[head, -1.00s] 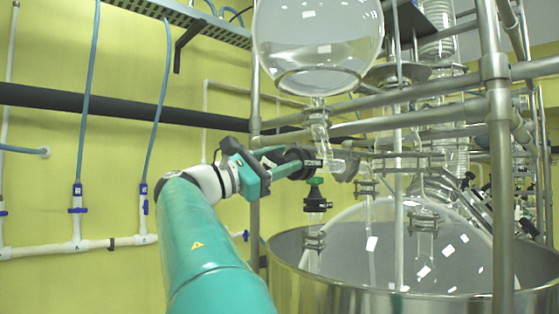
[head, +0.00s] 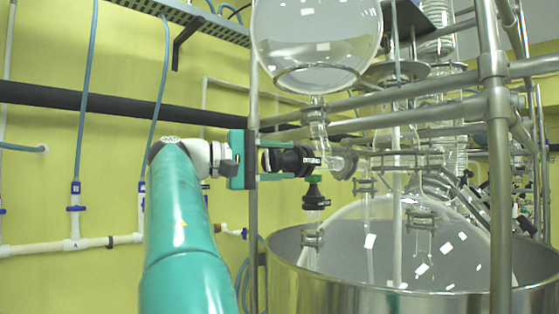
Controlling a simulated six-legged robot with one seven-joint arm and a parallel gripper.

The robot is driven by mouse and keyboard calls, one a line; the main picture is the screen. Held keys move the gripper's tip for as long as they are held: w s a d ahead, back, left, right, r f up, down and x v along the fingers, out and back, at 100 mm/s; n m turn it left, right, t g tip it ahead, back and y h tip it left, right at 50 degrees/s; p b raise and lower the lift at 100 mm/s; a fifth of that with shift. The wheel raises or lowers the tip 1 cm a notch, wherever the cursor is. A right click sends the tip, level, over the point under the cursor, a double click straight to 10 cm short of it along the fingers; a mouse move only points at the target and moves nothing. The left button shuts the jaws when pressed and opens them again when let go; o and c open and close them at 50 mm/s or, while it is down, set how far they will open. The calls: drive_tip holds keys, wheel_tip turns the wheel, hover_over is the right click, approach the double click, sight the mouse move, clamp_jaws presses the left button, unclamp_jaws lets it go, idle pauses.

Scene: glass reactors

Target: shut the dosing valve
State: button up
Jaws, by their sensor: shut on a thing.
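The dosing valve shows as a black knob and collar (head: 297,160) on the glass pipework under the round glass vessel (head: 317,45). It lies sideways, with its knob facing left toward my arm. My gripper (head: 290,162) comes level from the left, with one teal finger above the knob and one below. It is shut on the knob. A metal post (head: 253,90) hides part of the gripper behind the fingers. The picture does not show clearly how far the valve is turned.
A smaller black fitting with a green top (head: 314,193) hangs just below the valve. A steel vat (head: 380,292) holding a large glass reactor stands below right. Metal rails (head: 420,108) and an upright post (head: 497,180) frame the glassware. Blue-handled pipe taps (head: 76,208) are on the left wall.

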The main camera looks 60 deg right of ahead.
sight(267, 160)
drive_tip(key=shift+f+m+t+y, duration=0.1)
drive_tip(key=shift+m+t+y, duration=0.2)
drive_tip(key=shift+m, duration=0.7)
drive_tip(key=shift+f+m+t+y, duration=0.1)
drive_tip(key=shift+m+t+y, duration=0.2)
drive_tip(key=shift+m, duration=0.7)
drive_tip(key=o, duration=1)
drive_tip(key=v, duration=0.7)
drive_tip(key=shift+w+a+r, duration=0.1)
drive_tip(key=shift+w+a, duration=0.05)
drive_tip(key=shift+a, duration=0.1)
